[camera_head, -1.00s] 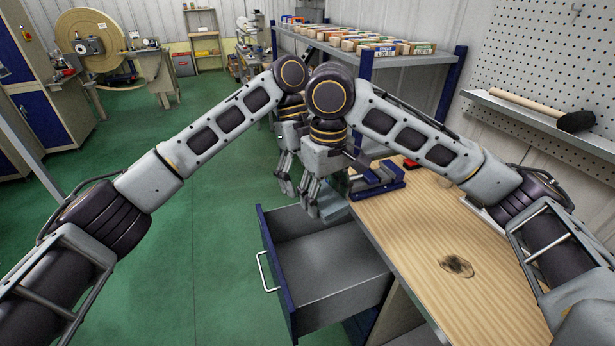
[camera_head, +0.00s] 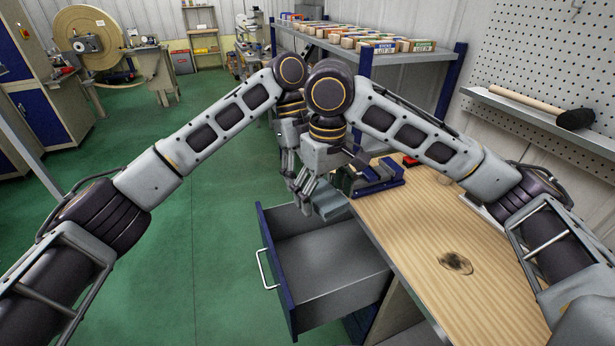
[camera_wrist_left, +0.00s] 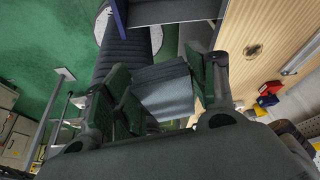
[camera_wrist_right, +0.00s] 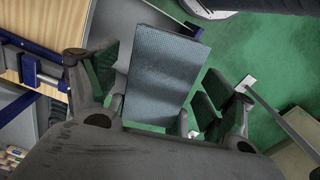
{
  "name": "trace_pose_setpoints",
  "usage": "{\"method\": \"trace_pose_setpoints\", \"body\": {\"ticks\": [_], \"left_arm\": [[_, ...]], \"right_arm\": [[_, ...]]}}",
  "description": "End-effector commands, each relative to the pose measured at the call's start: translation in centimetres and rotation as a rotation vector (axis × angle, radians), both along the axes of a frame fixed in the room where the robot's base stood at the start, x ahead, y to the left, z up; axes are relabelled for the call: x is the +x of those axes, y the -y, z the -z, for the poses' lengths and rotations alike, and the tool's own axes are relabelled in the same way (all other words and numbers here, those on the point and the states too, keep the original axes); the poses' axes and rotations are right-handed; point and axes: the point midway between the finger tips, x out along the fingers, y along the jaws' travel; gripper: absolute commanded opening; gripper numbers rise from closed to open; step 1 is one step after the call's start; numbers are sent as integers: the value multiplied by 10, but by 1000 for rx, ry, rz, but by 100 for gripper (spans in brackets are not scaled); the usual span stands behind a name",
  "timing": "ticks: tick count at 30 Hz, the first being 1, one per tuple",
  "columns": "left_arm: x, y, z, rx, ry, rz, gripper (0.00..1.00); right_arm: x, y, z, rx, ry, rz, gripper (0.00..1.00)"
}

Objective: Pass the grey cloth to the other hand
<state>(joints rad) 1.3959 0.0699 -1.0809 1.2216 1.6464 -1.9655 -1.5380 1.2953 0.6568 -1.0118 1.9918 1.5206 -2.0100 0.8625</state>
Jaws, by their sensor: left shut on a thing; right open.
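The grey cloth (camera_head: 334,204) hangs above the open drawer, partly behind my right gripper (camera_head: 303,188). My left gripper (camera_head: 287,164) is close behind the right one and mostly overlapped by it in the head view. The left wrist view shows the cloth (camera_wrist_left: 166,92) between the left fingers, and the left gripper is shut on it. In the right wrist view the cloth (camera_wrist_right: 163,72) lies as a flat sheet between the spread right fingers. The right gripper is open. Whether its fingers touch the cloth cannot be told.
An open drawer (camera_head: 325,272) lies below the grippers. A shelf with boxes (camera_head: 370,42) stands behind. Green floor at the left is free.

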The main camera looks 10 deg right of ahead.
Motion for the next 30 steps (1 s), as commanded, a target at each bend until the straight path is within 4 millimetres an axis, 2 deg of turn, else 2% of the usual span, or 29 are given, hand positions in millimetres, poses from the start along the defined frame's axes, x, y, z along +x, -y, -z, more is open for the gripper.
{"method": "trace_pose_setpoints", "body": {"ticks": [11, 30], "left_arm": [[0, 0, 0, 0, 0, 0, 34], [0, 0, 0, 0, 0, 0, 34]], "right_arm": [[1, 0, -11, -1, 1, 0, 82], [1, 0, -58, 0, 2, 1, 82]]}}
